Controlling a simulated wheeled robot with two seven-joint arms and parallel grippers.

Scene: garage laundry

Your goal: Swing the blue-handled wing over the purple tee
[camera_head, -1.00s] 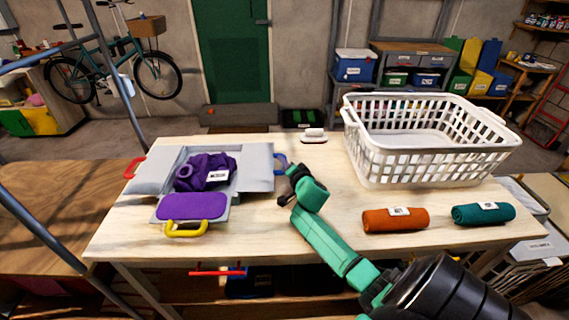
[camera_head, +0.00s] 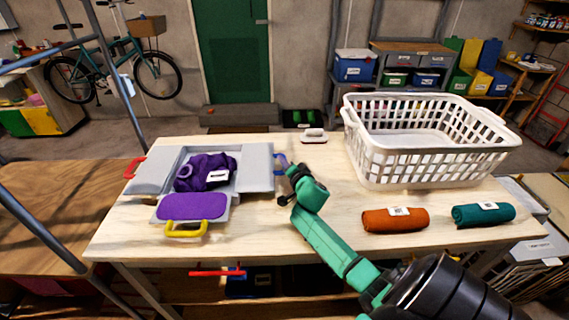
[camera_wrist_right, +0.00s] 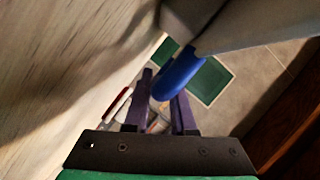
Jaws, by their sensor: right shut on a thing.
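A grey folding board (camera_head: 149,176) lies on the table with its wings spread flat. The crumpled purple tee (camera_head: 207,170) with a white label rests on its middle panel. The right wing (camera_head: 259,168) has a blue handle (camera_head: 281,162) on its outer edge. My right gripper (camera_head: 286,170) is at that handle, to the right of the wing. In the right wrist view the blue handle (camera_wrist_right: 178,76) sits between the fingers (camera_wrist_right: 160,100), which are shut on it. The fingertips are partly hidden in the head view. My left gripper is not in view.
The front flap has a purple pad (camera_head: 191,206) and a yellow handle (camera_head: 186,230); the left wing has a red handle (camera_head: 134,168). A white basket (camera_head: 395,171), an orange roll (camera_head: 395,220) and a teal roll (camera_head: 483,214) stand to the right. A brush (camera_head: 313,136) lies behind.

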